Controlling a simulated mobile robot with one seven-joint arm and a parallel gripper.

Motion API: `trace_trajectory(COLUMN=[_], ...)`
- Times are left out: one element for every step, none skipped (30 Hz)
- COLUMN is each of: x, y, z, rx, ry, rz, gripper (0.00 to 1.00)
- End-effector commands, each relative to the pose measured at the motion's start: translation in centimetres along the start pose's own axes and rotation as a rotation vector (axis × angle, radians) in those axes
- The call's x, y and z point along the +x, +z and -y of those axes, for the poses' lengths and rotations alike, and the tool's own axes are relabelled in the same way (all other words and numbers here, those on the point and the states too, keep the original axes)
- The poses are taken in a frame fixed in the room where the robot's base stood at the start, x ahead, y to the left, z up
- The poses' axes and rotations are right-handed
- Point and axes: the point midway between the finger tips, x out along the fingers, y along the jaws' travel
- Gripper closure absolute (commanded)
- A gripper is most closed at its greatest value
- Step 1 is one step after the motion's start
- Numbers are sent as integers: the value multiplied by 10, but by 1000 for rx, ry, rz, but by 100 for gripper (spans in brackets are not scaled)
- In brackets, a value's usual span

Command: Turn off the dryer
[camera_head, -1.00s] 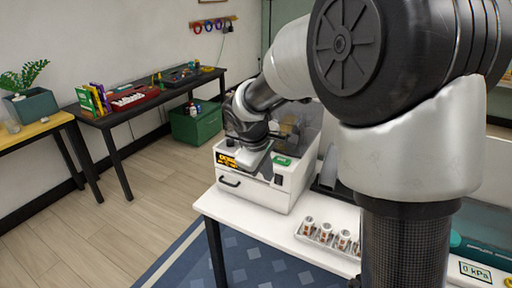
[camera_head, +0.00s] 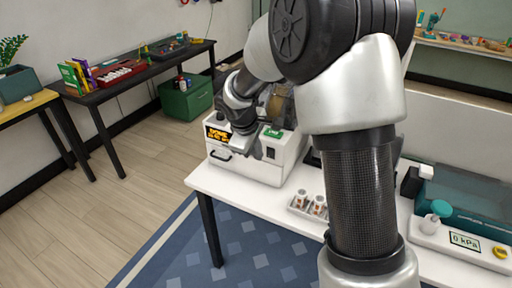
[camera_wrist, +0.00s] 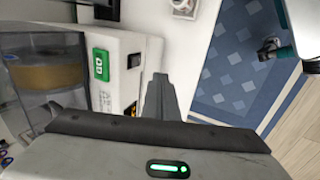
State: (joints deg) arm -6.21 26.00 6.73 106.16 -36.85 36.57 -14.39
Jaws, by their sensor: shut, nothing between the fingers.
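The dryer (camera_head: 256,171) is a white box with a clear lid, standing on the left end of the white table. In the wrist view, the green panel (camera_wrist: 100,65) and the dark switch (camera_wrist: 134,60) show clearly, with a spool under the lid. My gripper (camera_head: 257,151) is shut and empty just in front of the dryer, close to the switch. The fingers (camera_wrist: 159,80) also show in the wrist view; contact cannot be told.
Small cups in a tray (camera_head: 300,209) stand on the white table (camera_head: 243,204) right of the dryer. A dark side table (camera_head: 140,70) and green box (camera_head: 187,97) are behind. Floor at left is clear.

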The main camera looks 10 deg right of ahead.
Motion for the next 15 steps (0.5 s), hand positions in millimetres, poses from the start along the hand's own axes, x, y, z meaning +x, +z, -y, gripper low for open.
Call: trace_trajectory(x=[15, 21, 30, 36, 42, 49, 48, 49, 50, 52, 52, 54, 55, 56, 56], y=[1, 1, 1, 1, 1, 1, 1, 1, 1, 1, 1, 0, 0, 0, 0], z=[1, 1, 1, 1, 1, 1, -6, -13, -19, -22, -26, -29, -31, -33, -36], rx=[0, 0, 0, 0, 0, 0, 4, 5, 5, 5, 4, 4, 3, 3, 2], ry=[-3, -2, -3, -2, -2, -2, 1, 2, 1, 1, 1, 0, 0, 0, 0], rz=[3, 3, 4, 3, 3, 3, 1, 1, 1, 1, 0, -1, 0, 0, 0], gripper=[100, 100, 100, 100, 100, 100, 100, 100, 100, 100, 100, 100, 100, 100, 100])
